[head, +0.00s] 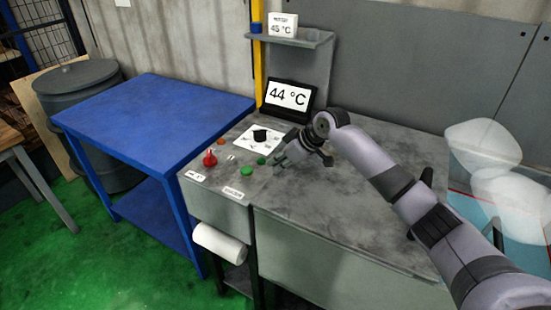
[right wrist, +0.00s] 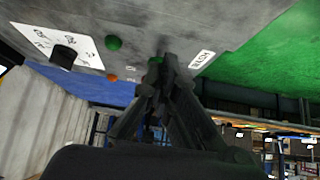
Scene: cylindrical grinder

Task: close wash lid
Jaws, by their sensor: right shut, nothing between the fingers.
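A broad grey top, seemingly the wash lid (head: 350,220), lies flat on the grey cabinet in the head view. Left of it is the grey control panel (head: 215,178) with a green button (head: 246,173), a red knob (head: 210,159) and a black dial on a white plate (head: 262,137). My right gripper (head: 280,162) is shut and empty, low over the panel near the lid's left side. In the right wrist view its fingers (right wrist: 158,66) point at the panel beside a small label (right wrist: 202,60); contact cannot be told. My left gripper is not in view.
A blue table (head: 160,115) stands left of the cabinet, its top bare. A display reading 44 °C (head: 287,96) stands behind the panel, under a wall shelf (head: 305,39). A paper roll (head: 220,244) hangs at the front. Translucent white shapes (head: 490,165) are at the right.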

